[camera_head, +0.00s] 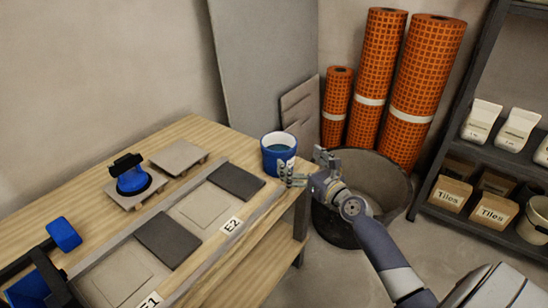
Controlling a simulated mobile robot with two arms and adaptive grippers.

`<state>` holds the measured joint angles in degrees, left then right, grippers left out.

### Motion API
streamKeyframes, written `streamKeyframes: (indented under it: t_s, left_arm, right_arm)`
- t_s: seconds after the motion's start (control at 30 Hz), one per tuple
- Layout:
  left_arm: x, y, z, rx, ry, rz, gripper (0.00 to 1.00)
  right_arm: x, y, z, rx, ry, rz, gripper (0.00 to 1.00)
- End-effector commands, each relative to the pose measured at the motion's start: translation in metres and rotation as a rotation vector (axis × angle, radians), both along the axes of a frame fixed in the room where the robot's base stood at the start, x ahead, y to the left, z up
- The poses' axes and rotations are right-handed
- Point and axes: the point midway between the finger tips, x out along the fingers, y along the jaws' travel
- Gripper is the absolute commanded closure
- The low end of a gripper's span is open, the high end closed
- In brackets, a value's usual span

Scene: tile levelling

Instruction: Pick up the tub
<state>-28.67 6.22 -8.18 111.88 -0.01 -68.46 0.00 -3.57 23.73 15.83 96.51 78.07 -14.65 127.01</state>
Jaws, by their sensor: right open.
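The tub (278,156) is a blue cup-like container with a white inner rim and bluish contents. It stands upright on the wooden workbench (190,129) near its far right end. My right gripper (304,168) is open at the tub's right side, over the bench edge. One finger overlaps the tub's lower right side in the picture; I cannot tell whether it touches. Nothing shows between the fingers. My left gripper is not in view.
Dark tile (236,182) and dark tile (167,240) lie on the bench. A blue suction lifter (132,179) sits on a loose tile at the back. A large dark bucket (385,190) stands on the floor beside the bench. Orange rolls (428,90) and a shelf (482,147) stand behind.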

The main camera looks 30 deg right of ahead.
Motion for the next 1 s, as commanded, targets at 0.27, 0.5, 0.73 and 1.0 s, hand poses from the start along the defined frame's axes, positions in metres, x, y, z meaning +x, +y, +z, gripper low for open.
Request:
streamKeyframes:
  t_s: [0.27,0.5,0.73,1.0]
  left_arm:
    - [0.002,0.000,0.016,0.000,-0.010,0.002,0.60]
    - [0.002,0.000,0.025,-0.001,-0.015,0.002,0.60]
    - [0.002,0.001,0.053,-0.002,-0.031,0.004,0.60]
    - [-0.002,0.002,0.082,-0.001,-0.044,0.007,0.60]
  right_arm:
    - [0.040,0.000,0.000,0.001,-0.002,0.000,0.00]
    - [0.053,0.001,-0.001,0.000,0.000,0.000,0.00]
    - [0.078,0.005,-0.007,-0.002,0.000,0.001,0.00]
    - [0.100,0.005,-0.007,-0.002,0.000,-0.001,0.00]
